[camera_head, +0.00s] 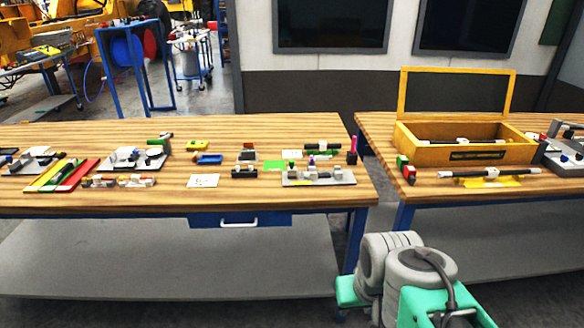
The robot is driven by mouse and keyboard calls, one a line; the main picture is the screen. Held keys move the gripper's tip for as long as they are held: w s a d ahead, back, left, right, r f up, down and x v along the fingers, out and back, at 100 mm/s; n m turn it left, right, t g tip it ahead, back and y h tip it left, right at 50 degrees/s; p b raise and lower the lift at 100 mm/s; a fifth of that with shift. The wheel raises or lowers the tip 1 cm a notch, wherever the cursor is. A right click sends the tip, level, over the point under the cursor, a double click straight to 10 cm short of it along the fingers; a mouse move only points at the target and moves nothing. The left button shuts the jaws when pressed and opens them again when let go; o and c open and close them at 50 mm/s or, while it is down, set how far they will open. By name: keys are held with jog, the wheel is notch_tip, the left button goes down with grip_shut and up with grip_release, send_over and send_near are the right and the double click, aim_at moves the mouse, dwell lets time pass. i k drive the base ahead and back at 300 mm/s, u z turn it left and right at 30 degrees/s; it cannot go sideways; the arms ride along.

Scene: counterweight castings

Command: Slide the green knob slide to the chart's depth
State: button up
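A grey fixture plate (338,181) lies near the front right of the left workbench, with small grey blocks on it. A small green knob (291,165) stands at its left part, seemingly the green knob slide. A purple knob (311,161) stands just right of it. A white card with dark marks (203,181) lies left of the plate and may be the chart; its text is too small to read. Another white card (292,154) lies behind the plate. The slide's depth cannot be read at this distance. My gripper is not in view; only grey and green arm parts show at the lower right.
The left workbench (340,203) holds several other fixtures, coloured strips (62,175) and a green square (274,165). A gap separates it from the right workbench (440,193), which holds an open yellow box (420,152) and a dark bar with grey fittings (470,174).

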aim_at(292, 170)
jog(key=z, duration=0.25)
jog(key=i, duration=1.1)
jog(key=u, duration=0.25)
